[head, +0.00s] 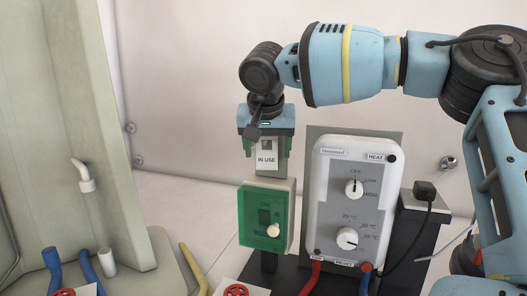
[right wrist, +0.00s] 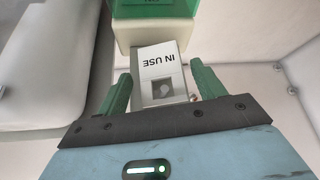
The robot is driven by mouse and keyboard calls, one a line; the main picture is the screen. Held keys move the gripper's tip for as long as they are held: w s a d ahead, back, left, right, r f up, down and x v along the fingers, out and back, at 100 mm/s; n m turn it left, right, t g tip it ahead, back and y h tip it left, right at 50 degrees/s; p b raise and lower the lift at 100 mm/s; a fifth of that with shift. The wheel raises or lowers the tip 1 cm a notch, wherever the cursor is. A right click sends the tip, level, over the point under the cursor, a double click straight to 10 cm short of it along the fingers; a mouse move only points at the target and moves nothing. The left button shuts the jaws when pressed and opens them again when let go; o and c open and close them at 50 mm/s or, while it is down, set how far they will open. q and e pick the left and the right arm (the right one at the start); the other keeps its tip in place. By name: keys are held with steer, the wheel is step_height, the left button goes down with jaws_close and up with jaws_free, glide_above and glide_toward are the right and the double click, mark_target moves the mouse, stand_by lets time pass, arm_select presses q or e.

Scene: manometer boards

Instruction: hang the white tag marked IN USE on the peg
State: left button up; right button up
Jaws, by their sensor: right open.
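The white tag marked IN USE (head: 266,161) is upright against a grey plate above the green switch box. It also shows, upside down, in the right wrist view (right wrist: 157,60). A small round peg (right wrist: 166,89) shows inside the tag's square opening, so the tag appears to hang around it. My right gripper (head: 267,151) is open, with its green fingers on either side of the tag and a visible gap at each side in the right wrist view. The tag's back is hidden. My left gripper is not in view.
The green box (head: 252,214) with a cream knob is just below the tag. A white and grey heater control panel (head: 352,205) stands close to its right. Blue and red hoses and red valves (head: 236,291) are at the front. A pale wall is behind.

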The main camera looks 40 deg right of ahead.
steer(key=v, duration=0.7)
steer(key=shift+a, duration=0.2)
steer(key=shift+f, duration=0.1)
